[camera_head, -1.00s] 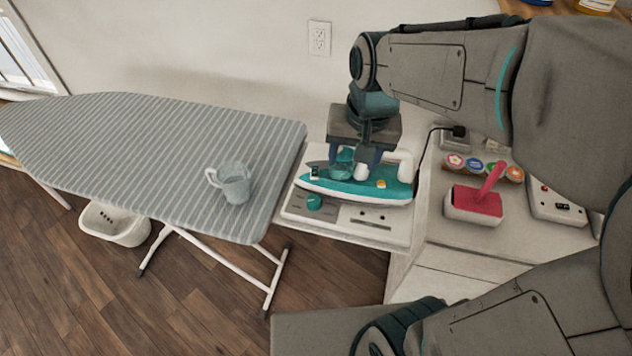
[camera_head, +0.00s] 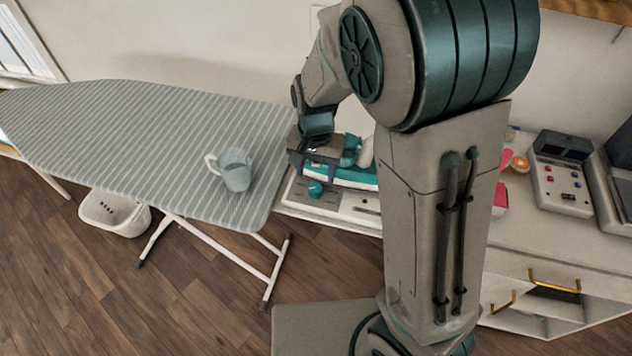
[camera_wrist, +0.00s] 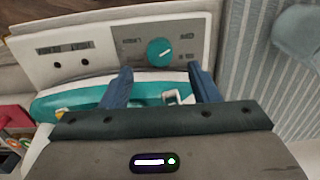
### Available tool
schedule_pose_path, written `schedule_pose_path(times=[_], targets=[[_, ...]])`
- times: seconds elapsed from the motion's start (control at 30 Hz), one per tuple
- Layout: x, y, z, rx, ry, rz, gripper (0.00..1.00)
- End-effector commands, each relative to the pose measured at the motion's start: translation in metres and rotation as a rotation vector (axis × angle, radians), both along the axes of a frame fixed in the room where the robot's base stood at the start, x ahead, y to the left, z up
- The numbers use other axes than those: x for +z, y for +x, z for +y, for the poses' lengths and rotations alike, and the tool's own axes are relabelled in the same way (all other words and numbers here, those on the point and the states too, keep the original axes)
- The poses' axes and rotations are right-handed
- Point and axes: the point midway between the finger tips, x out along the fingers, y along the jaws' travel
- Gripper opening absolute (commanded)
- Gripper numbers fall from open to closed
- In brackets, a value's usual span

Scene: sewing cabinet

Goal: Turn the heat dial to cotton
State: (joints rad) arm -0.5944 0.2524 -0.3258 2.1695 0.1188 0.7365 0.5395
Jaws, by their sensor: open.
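The teal heat dial (camera_head: 315,189) sits on the pale base panel (camera_head: 353,208) of the iron station. In the wrist view the dial (camera_wrist: 160,52) shows a white pointer line and small printed labels around it, too small to read surely. The teal and white iron (camera_head: 345,176) rests on the station, partly hidden by my arm. My gripper (camera_wrist: 162,84) is open, with its two blue fingers apart and nothing between them but a view of the iron. The dial lies just beyond the fingertips, apart from them.
A striped ironing board (camera_head: 150,140) stands at left with a grey-blue mug (camera_head: 236,172) near its right end. A white basket (camera_head: 115,213) is on the floor. A control box (camera_head: 562,175) stands on the cabinet at right. My arm hides much of the cabinet top.

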Motion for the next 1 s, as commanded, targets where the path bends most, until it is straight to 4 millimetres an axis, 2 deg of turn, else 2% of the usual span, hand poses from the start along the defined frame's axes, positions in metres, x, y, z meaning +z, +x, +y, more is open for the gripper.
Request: schedule_pose_path(times=[0.1, 0.3, 0.7, 0.73, 0.83, 0.9, 1.0], targets=[[-0.023, -0.001, -0.001, -0.001, -0.002, 0.004, 0.55], [-0.047, 0.000, 0.000, 0.001, 0.000, 0.002, 0.55], [-0.054, 0.000, 0.000, 0.001, 0.001, 0.000, 0.55], [-0.054, 0.000, 0.000, 0.001, 0.001, 0.000, 0.52], [-0.054, 0.000, 0.000, 0.001, 0.001, 0.000, 0.24], [-0.054, 0.000, 0.000, 0.001, 0.001, 0.000, 0.11], [-0.054, 0.000, 0.000, 0.000, 0.001, 0.000, 0.11]])
